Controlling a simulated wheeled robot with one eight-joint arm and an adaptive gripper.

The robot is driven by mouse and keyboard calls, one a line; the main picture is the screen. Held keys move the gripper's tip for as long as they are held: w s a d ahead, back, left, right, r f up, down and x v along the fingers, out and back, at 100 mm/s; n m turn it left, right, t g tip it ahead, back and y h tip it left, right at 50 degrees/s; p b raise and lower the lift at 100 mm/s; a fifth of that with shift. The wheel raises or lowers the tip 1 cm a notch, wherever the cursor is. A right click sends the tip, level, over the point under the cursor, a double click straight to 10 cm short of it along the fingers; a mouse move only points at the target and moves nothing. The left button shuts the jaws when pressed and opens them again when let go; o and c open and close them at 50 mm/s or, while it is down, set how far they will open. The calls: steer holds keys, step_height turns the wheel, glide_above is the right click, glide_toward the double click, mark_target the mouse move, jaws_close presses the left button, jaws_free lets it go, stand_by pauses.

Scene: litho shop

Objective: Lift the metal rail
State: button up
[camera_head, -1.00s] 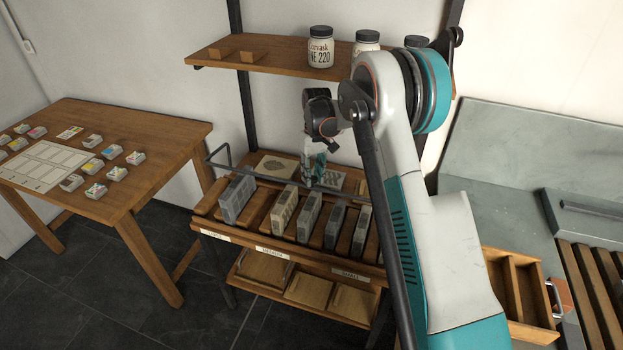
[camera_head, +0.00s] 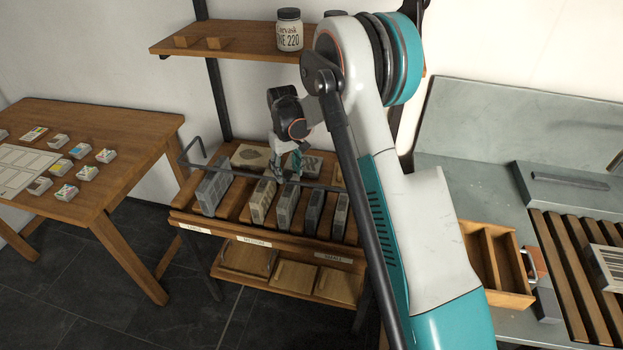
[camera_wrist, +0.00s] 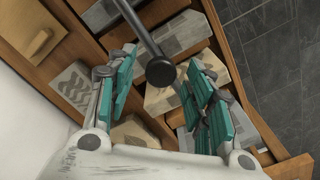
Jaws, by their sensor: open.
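The metal rail (camera_head: 235,179) is a thin dark bar running across the rack above the upright stone slabs, with a bent end at the left. My gripper (camera_head: 291,168) is at the rail's middle to right part, pointing down. In the wrist view my gripper (camera_wrist: 160,100) has its two teal-padded fingers spread apart. A dark rod with a round black end (camera_wrist: 160,72) reaches between them; it looks like part of the rail, but I cannot tell for sure. I cannot tell whether either finger touches it. My arm hides the rail's right end.
The slabs (camera_head: 211,192) stand in the slotted wooden rack (camera_head: 240,227), close below my gripper. A shelf (camera_head: 215,48) with a jar (camera_head: 289,32) is above. A wooden table (camera_head: 130,130) is at the left. A grey sink counter (camera_head: 460,190) with a wooden box (camera_head: 528,298) is at the right.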

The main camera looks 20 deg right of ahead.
step_height(320, 180, up, 14)
steer(key=p, duration=0.3)
steer(key=s+r+t+b, duration=0.1)
steer(key=s+b, duration=0.5)
steer(key=s, duration=0.6)
steer(key=s+r+m+t+b, duration=0.1)
steer(key=s+r+t+b, duration=0.1)
steer(key=s+t+b, duration=0.2)
steer(key=shift+s+b, duration=1.45)
steer(key=shift+s, duration=2.95)
